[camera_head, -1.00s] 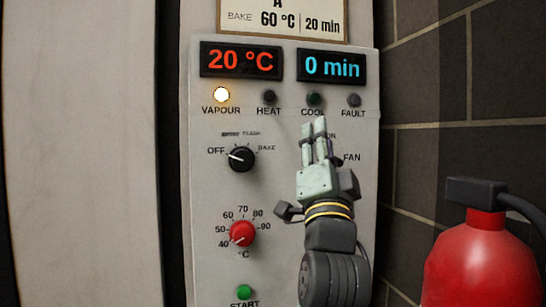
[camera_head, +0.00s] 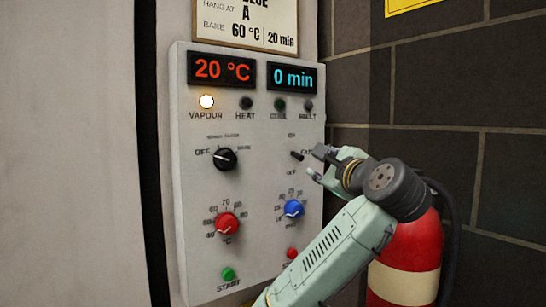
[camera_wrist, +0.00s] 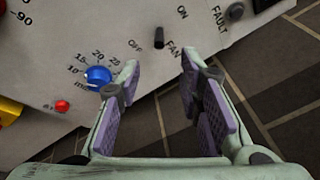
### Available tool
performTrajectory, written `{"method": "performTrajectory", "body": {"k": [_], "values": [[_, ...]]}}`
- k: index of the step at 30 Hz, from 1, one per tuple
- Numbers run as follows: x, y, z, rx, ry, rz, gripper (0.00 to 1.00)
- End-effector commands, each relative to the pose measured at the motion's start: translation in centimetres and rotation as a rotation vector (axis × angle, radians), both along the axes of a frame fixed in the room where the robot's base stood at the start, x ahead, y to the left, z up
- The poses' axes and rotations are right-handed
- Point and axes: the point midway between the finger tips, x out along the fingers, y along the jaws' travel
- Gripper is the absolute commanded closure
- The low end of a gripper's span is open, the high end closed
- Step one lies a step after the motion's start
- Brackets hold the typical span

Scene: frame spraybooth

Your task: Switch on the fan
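The fan switch (camera_head: 297,155) is a small black toggle lever on the right side of the grey control panel (camera_head: 265,245), between the ON and OFF marks. In the wrist view the lever (camera_wrist: 159,38) stands beyond my fingertips, nearer the OFF mark than the ON mark. My gripper (camera_head: 316,163) is just to the right of the lever, apart from it. In the wrist view my gripper (camera_wrist: 158,62) has its two purple-padded fingers spread, with nothing between them.
A blue knob (camera_head: 292,209) sits below the switch, close to my left finger in the wrist view. A black selector (camera_head: 225,158), a red knob (camera_head: 228,223) and green and red buttons are also on the panel. A red fire extinguisher (camera_head: 408,260) stands behind my arm.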

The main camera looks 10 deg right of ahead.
Motion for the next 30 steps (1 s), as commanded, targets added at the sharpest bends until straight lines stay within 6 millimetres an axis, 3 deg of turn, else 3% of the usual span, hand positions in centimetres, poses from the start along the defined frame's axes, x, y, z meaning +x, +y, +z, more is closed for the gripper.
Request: {"method": "performTrajectory", "body": {"k": [5,18,24,30], "values": [[1.3,-0.2,0.1,0.012,0.007,0.004,0.67],[9.1,0.1,0.2,0.01,0.007,0.003,0.67],[10.5,0.1,0.0,0.008,0.004,0.002,0.67],[10.7,0.1,-0.1,0.008,0.003,0.001,0.67]]}}
